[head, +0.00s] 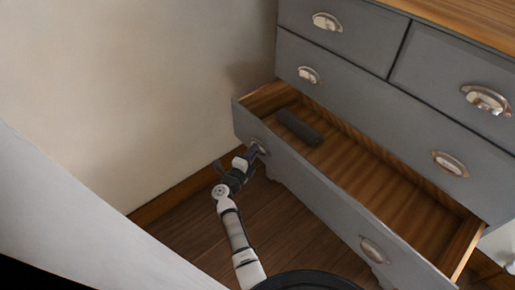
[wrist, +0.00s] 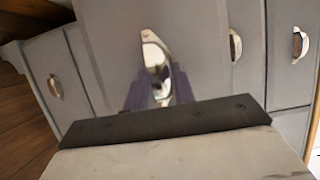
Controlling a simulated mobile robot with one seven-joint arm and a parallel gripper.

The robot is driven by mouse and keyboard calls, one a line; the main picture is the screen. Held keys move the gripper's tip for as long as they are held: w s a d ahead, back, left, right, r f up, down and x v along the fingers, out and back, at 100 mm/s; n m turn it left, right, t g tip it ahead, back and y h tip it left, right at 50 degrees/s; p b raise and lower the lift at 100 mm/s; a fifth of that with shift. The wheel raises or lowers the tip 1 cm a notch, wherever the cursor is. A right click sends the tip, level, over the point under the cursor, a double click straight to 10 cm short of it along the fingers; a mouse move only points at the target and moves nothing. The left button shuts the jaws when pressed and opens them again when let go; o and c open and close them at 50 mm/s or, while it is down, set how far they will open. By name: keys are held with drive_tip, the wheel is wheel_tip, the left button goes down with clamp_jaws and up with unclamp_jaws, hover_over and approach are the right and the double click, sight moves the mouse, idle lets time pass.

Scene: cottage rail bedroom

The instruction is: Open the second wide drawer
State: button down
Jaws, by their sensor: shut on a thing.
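The second wide drawer (head: 310,190), counted from the top, stands pulled well out of the grey dresser (head: 365,75), showing its wooden inside. A dark grey oblong thing (head: 300,127) lies inside near its left end. My gripper (head: 253,154) is at the drawer's left metal cup handle (head: 262,147), shut on it. In the wrist view, the fingers of my gripper (wrist: 158,92) close around the handle (wrist: 154,55), and the drawer front (wrist: 200,45) fills the middle. The fingers partly hide the handle in both views. The drawer's right handle (head: 374,249) is free.
The first wide drawer (head: 375,120) and the small top drawers (head: 340,35) are shut. A pale wall (head: 140,90) with a wooden skirting board (head: 165,199) stands at the left. A white slanted surface (head: 75,215) fills the lower left. Wooden floor (head: 290,235) shows before the dresser.

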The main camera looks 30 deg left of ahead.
drive_tip(key=shift+s+f, duration=0.45)
drive_tip(key=shift+s, duration=0.2)
drive_tip(key=c, duration=1.3)
unclamp_jaws()
drive_tip(key=shift+a, duration=0.1)
drive_tip(key=shift+w+r, duration=0.1)
drive_tip(key=shift+r, duration=0.1)
drive_tip(key=s, duration=0.4)
drive_tip(key=s+b, duration=0.1)
drive_tip(key=s, duration=0.4)
drive_tip(key=s+b, duration=0.1)
drive_tip(key=s, duration=0.3)
drive_tip(key=shift+s+d, duration=0.25)
drive_tip(key=shift+s, duration=0.15)
